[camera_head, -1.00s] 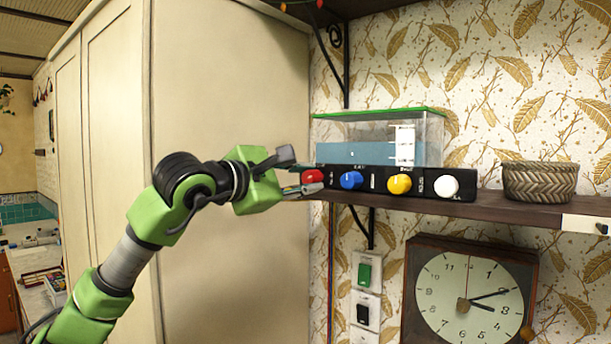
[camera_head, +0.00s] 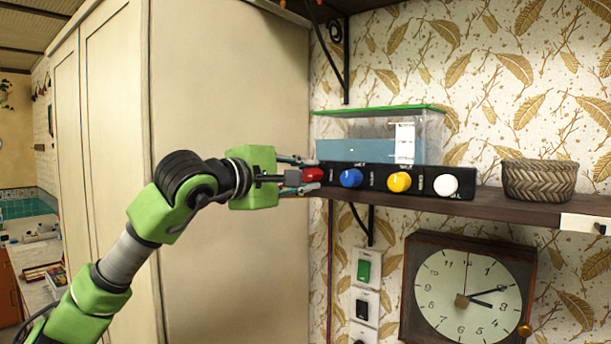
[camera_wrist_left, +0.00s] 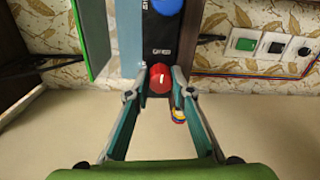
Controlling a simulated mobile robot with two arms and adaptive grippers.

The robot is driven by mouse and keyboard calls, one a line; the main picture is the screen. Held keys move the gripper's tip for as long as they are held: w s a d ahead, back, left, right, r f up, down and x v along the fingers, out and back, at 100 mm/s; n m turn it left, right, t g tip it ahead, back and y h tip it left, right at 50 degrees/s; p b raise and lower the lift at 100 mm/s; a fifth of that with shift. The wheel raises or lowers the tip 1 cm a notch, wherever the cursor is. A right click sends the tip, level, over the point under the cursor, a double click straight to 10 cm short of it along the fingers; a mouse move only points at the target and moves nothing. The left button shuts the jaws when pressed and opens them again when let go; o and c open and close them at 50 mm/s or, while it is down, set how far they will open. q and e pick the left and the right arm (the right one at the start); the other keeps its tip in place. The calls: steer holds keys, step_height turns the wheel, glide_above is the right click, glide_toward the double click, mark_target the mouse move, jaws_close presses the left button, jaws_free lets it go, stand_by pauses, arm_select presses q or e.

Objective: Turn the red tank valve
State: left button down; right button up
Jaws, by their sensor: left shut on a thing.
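The red tank valve (camera_head: 313,174) is a round knob at the left end of a black panel (camera_head: 470,182) below a clear water tank (camera_head: 430,135). In the left wrist view the red valve (camera_wrist_left: 160,77) sits between the fingertips, with the black panel above it in the picture. My left gripper (camera_head: 307,175) reaches it from the left and is shut on it, one finger on each side. The fingers partly cover the knob in the head view. My right gripper is in neither view.
Blue (camera_head: 351,178), yellow (camera_head: 399,183) and white (camera_head: 445,185) knobs follow on the panel. A woven basket (camera_head: 538,181) stands on the shelf (camera_head: 500,202) to the right. Switches (camera_head: 363,268) and a clock (camera_head: 468,290) hang below. A tall cupboard (camera_head: 230,90) stands at left.

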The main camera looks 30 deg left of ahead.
arm_select(q)
steer(key=c, duration=1.8)
jaws_free()
steer(key=shift+o, duration=0.2)
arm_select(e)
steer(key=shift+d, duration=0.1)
arm_select(q)
steer(key=s, duration=1.2)
steer(key=shift+a+r, duration=0.3)
steer(key=shift+a, duration=0.1)
steer(key=shift+w, duration=0.1)
